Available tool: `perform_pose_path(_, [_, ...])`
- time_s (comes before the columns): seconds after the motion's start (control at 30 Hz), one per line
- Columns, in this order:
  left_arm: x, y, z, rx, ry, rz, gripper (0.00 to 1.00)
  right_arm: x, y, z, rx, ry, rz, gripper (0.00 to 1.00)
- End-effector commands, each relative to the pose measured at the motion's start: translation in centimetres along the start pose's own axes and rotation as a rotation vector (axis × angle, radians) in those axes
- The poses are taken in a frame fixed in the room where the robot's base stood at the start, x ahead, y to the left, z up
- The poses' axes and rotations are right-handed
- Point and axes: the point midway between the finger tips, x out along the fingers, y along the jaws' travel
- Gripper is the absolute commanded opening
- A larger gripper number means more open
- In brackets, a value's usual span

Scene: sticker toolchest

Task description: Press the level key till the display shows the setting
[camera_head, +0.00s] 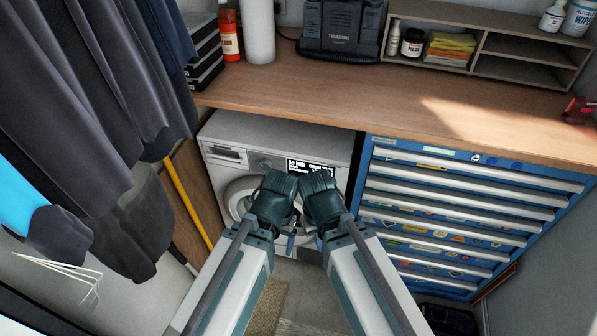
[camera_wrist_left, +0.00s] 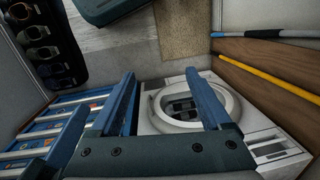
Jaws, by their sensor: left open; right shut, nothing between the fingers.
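The white washing machine (camera_head: 225,130) stands under the wooden counter. Its dark display (camera_head: 311,167) is lit with white characters too small to read surely. A round dial (camera_head: 265,164) sits left of the display. I cannot make out the level key; my wrists cover part of the front. My left gripper (camera_head: 290,243) and right gripper (camera_head: 312,240) hang close together in front of the machine, below the panel and apart from the display. In the left wrist view my left gripper (camera_wrist_left: 163,80) is open and empty, with the round door (camera_wrist_left: 237,106) beyond it. My right gripper is shut and empty.
A blue tool chest (camera_head: 366,170) with stickers stands right of the machine. Dark clothes (camera_head: 90,90) hang at the left, near a yellow pole (camera_head: 187,200). The counter (camera_head: 300,100) above is mostly clear, with bottles, a black case (camera_head: 342,30) and a shelf (camera_head: 490,40) behind.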

Motion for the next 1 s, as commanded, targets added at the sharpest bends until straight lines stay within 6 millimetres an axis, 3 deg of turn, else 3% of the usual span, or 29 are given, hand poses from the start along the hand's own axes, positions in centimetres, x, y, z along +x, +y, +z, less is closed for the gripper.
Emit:
perform_pose_path(0.07, [0.0, 0.0, 0.0, 0.0, 0.0, 0.0, 0.65, 0.0, 0.0, 0.0, 0.0, 0.0, 0.0, 0.0])
perform_pose_path(0.43, [0.0, 0.0, 0.0, 0.0, 0.0, 0.0, 0.0, 0.0, 0.0, 0.0, 0.0, 0.0, 0.0, 0.0])
perform_pose_path(1.0, [0.0, 0.0, 0.0, 0.0, 0.0, 0.0, 0.0, 0.0, 0.0, 0.0, 0.0, 0.0, 0.0, 0.0])
